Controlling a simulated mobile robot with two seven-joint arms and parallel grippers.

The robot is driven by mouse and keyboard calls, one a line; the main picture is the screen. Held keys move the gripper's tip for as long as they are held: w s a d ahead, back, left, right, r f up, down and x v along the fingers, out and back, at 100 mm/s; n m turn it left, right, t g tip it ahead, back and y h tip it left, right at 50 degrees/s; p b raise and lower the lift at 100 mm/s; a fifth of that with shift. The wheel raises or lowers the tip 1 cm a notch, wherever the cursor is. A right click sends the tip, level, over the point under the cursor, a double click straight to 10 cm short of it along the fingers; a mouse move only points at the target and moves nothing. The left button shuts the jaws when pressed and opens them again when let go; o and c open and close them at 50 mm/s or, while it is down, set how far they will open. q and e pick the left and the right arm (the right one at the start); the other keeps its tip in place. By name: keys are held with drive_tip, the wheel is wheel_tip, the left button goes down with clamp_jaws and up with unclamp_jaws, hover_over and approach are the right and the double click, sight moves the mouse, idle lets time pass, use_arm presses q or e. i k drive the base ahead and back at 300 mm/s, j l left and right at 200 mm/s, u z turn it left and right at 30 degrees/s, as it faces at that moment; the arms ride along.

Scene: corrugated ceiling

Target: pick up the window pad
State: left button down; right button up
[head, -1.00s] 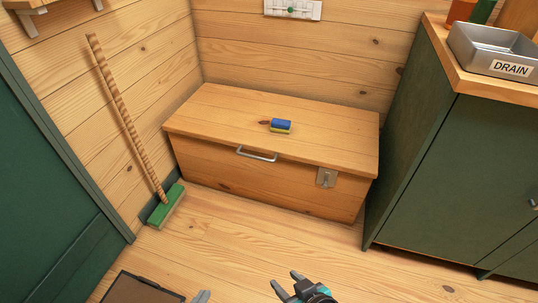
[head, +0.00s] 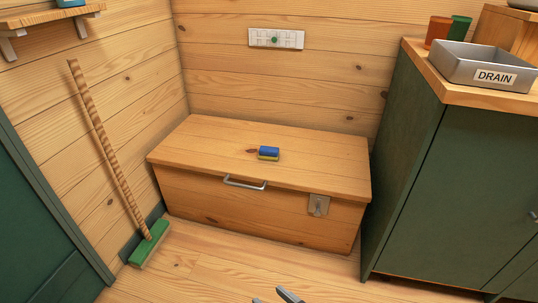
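A small blue and yellow pad (head: 268,153), which looks like the window pad, lies on the lid of a wooden chest (head: 205,148). My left gripper is out of the frame.
A broom with a green head (head: 149,243) leans on the left wall. A green cabinet (head: 430,190) stands close at the chest's right, with a metal tray marked DRAIN (head: 487,67) on top. The floor (head: 215,270) before the chest is clear.

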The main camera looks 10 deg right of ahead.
sight(269, 153)
drive_tip(key=i+l+u, duration=0.6)
drive_tip(key=i+l, duration=0.25)
drive_tip(key=i+l+u, duration=0.25)
drive_tip(key=l, duration=0.4)
drive_tip(key=i+l+u, duration=0.1)
drive_tip(key=l, duration=0.2)
drive_tip(key=i+l, duration=0.1)
drive_tip(key=l, duration=0.2)
drive_tip(key=u, duration=0.05)
